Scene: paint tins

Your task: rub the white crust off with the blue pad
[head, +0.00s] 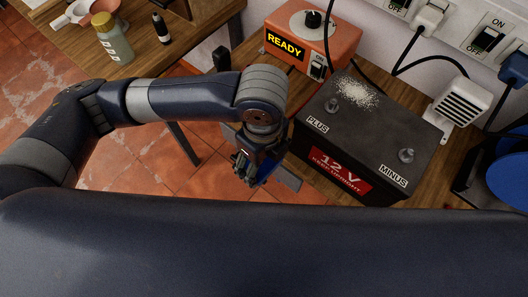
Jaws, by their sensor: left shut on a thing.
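White crust (358,93) lies as a speckled patch on top of the black 12 V battery (375,127), around and behind the terminal by the PLUS label. My left gripper (246,178) points down just left of the battery's front left corner, apart from the crust. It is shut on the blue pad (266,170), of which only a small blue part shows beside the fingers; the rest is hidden. My right gripper is not in view.
An orange charger (312,45) reading READY stands behind the battery. Sockets with plugs and cables (430,18) line the wall at the back right. A blue round thing (508,180) is at the right edge. A bottle (113,40) stands on another table at the upper left.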

